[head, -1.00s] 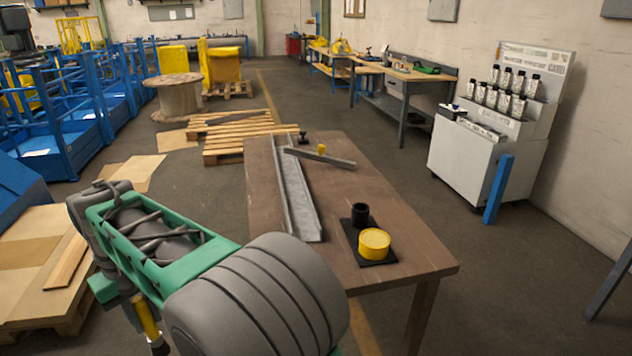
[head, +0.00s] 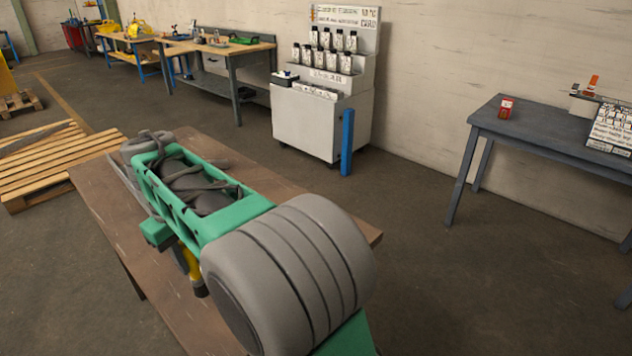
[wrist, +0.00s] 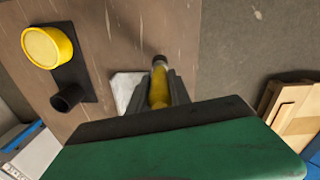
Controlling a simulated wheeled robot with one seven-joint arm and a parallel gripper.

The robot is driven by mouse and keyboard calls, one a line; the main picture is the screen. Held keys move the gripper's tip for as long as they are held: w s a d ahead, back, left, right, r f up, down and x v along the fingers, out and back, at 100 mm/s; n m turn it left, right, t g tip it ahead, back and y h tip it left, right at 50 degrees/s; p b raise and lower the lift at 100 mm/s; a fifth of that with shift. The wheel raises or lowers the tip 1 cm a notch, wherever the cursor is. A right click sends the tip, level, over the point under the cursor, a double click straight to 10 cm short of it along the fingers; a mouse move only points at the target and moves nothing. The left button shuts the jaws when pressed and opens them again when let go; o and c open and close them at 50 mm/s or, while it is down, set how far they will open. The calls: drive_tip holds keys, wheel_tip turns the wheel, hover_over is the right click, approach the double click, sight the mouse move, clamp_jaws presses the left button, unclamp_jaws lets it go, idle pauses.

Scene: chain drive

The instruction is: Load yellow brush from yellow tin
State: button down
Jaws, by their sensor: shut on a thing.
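My gripper (wrist: 160,92) is shut on the yellow brush (wrist: 158,86), whose dark tip points away from the wrist. In the head view the brush (head: 190,266) hangs below my arm, in front of the brown table. The yellow tin (wrist: 48,47) shows in the wrist view at the upper left, on a black plate (wrist: 72,72) beside a black cup (wrist: 68,97). The brush is to the right of the tin and apart from it. In the head view my arm hides the tin and plate.
The brown table (head: 105,205) lies under my arm. A grey metal channel end (wrist: 124,90) shows beside the brush. A white bottle stand (head: 320,120), a blue post (head: 347,142) and a dark table (head: 560,130) stand beyond. Wooden pallets (head: 50,165) lie at left.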

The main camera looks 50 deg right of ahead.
drive_tip(key=s+d+r+n+t, duration=0.1)
drive_tip(key=s+d+r+n, duration=0.25)
drive_tip(key=d, duration=0.55)
drive_tip(key=s+d+r+n+t, duration=0.2)
drive_tip(key=d+n, duration=0.3)
drive_tip(key=d, duration=0.4)
drive_tip(key=s+d+r+n+t, duration=0.1)
drive_tip(key=s+d+r+n, duration=0.25)
drive_tip(key=d, duration=0.65)
wheel_tip(320, 180, down, 7)
drive_tip(key=b, duration=0.5)
drive_tip(key=shift+w+a+r+y+b, duration=0.2)
drive_tip(key=shift+w+a+y+b, duration=0.15)
drive_tip(key=shift+w, duration=0.1)
drive_tip(key=shift+f+b, duration=0.55)
drive_tip(key=shift+f, duration=0.1)
drive_tip(key=shift+r, duration=0.1)
wheel_tip(320, 180, up, 7)
drive_tip(key=p, duration=0.6)
drive_tip(key=shift+p, duration=0.35)
